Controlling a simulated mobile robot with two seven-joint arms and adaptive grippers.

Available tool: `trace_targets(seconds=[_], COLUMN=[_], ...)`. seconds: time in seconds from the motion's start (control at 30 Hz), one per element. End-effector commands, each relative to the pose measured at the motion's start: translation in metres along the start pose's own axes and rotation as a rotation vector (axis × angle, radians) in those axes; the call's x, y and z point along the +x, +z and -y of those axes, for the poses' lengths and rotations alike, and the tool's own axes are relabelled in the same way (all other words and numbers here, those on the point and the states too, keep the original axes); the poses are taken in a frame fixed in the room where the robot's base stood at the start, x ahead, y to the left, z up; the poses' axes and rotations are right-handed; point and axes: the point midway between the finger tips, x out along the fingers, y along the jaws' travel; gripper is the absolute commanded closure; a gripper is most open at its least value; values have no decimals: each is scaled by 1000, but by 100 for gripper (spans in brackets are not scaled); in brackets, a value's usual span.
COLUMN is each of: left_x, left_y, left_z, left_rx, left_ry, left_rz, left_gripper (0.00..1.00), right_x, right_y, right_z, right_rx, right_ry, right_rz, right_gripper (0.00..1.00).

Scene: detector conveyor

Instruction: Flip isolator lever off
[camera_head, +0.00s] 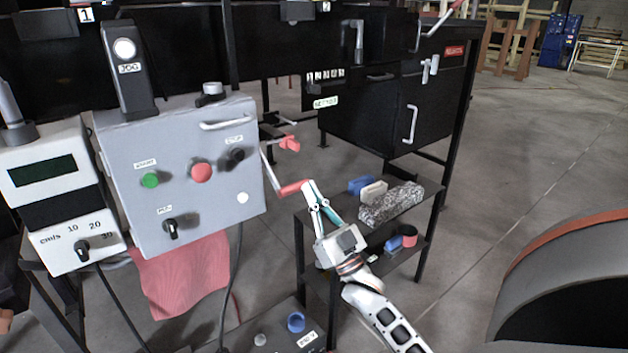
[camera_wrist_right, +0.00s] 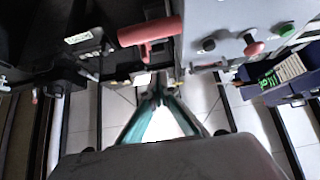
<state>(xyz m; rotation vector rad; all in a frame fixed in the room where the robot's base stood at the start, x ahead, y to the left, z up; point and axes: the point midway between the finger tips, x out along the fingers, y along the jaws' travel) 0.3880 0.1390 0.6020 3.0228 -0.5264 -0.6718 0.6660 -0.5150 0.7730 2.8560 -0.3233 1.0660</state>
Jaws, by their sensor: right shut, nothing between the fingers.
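The isolator lever appears to be the red-gripped grey handle (camera_head: 294,188) on the right side of the grey control box (camera_head: 215,222). Its grip points right and slightly up. In the right wrist view a red grip (camera_wrist_right: 150,32) lies beyond and above the fingertips, beside the box (camera_wrist_right: 222,20). My right gripper (camera_head: 311,187) is shut and empty, its fingertips close to the outer end of the red grip; I cannot tell whether they touch. The shut fingertips also show in the right wrist view (camera_wrist_right: 158,96). My left gripper is not in view.
Another red part (camera_head: 289,143) sticks out above the lever. A low black shelf (camera_head: 432,197) stands behind my right gripper, bearing a speckled block (camera_head: 391,204) and a blue item (camera_head: 361,185). A red cloth (camera_head: 185,277) hangs below the box. Open floor lies to the right.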

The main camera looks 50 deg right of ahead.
Motion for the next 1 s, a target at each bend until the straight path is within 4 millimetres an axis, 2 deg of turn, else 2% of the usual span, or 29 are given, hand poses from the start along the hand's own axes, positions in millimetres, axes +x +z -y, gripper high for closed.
trace_targets(seconds=[0.03,0.1,0.3,0.4,0.57,1.0], left_x=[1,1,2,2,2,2], left_y=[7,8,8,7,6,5], left_z=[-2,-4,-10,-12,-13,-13], left_rx=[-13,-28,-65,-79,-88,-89], left_ry=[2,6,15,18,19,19], left_rz=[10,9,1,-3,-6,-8], left_gripper=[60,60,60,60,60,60], right_x=[-20,-34,-64,-72,-77,-77], right_y=[15,21,33,36,38,37], right_z=[-1,-1,-1,-1,-2,-2], right_rx=[-1,-1,-1,-2,0,-1], right_ry=[0,0,0,1,2,2], right_rz=[21,19,14,10,6,4], right_gripper=[100,100,100,100,100,100])
